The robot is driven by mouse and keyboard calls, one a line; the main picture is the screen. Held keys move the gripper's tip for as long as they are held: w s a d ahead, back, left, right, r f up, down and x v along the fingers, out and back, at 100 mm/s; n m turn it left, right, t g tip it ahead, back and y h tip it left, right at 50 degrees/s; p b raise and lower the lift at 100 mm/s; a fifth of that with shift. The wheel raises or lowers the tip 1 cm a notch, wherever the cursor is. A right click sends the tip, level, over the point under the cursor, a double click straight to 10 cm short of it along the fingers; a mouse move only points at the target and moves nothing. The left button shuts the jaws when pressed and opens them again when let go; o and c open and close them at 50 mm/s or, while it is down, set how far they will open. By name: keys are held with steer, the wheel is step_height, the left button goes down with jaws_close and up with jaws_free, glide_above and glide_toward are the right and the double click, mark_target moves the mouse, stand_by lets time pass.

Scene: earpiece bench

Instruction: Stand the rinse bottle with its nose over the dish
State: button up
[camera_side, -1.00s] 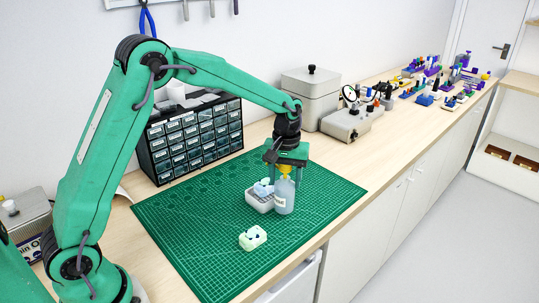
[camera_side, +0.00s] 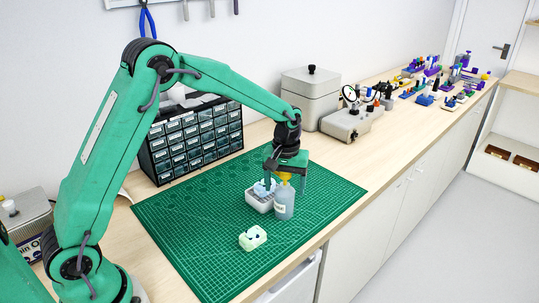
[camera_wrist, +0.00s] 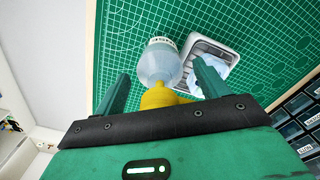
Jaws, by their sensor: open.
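The rinse bottle (camera_side: 284,203), cloudy grey-blue with a yellow cap (camera_side: 284,177), stands upright on the mat, close to the right of the grey dish (camera_side: 252,205). The wrist view also shows the bottle (camera_wrist: 157,62), its yellow cap (camera_wrist: 158,97) and the dish (camera_wrist: 231,62). A pale blue earpiece (camera_side: 263,188) lies in the dish. My gripper (camera_side: 286,168) is open at the top of the bottle, with one finger on each side of it in the wrist view (camera_wrist: 162,72). The nose is mostly hidden by my gripper, so I cannot tell exactly where its tip is.
A drawer cabinet (camera_side: 195,138) stands behind the mat, and grey boxes (camera_side: 310,95) stand at the back. The mat's left part is clear.

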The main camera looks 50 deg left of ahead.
steer(key=shift+r, duration=0.1)
step_height(320, 180, up, 11)
steer(key=shift+r, duration=0.6)
stand_by(0.6)
steer(key=shift+s+r, duration=0.3)
steer(key=s+a+r+m+t, duration=0.1)
steer(key=s+m+t, duration=0.1)
steer(key=s, duration=1.1)
steer(key=s+r+m+t, duration=0.2)
steer(key=s+m+t, duration=0.1)
steer(key=s, duration=1.1)
steer(key=shift+a+r+m+t, duration=0.3)
steer(key=shift+a+m, duration=0.1)
steer(key=shift+m, duration=0.5)
